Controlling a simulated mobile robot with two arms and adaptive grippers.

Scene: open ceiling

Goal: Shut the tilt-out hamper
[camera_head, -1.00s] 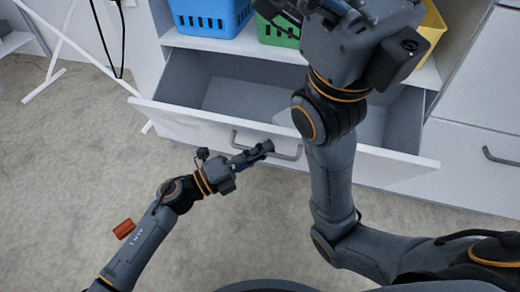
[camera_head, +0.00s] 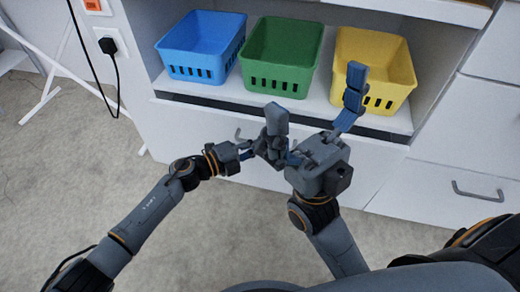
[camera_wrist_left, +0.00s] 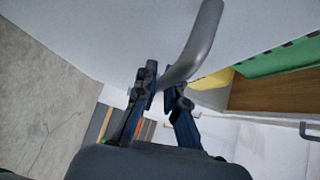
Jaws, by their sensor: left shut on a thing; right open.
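The tilt-out hamper's white front (camera_head: 180,125) stands nearly upright below the shelf, with a narrow dark strip along its top edge. Its grey handle (camera_head: 238,135) is partly hidden by my grippers; it shows clearly in the left wrist view (camera_wrist_left: 198,42), running between the fingers. My left gripper (camera_head: 249,150) is shut on the handle, and its fingers also show in the left wrist view (camera_wrist_left: 165,92). My right gripper (camera_head: 314,112) is open and empty in front of the panel, its fingers spread wide. I cannot tell whether it touches the panel.
Blue (camera_head: 200,48), green (camera_head: 282,58) and yellow (camera_head: 372,68) baskets stand on the shelf above. A closed drawer with a grey handle (camera_head: 478,192) is at the right. A plug with a black cable (camera_head: 110,50) is at the left.

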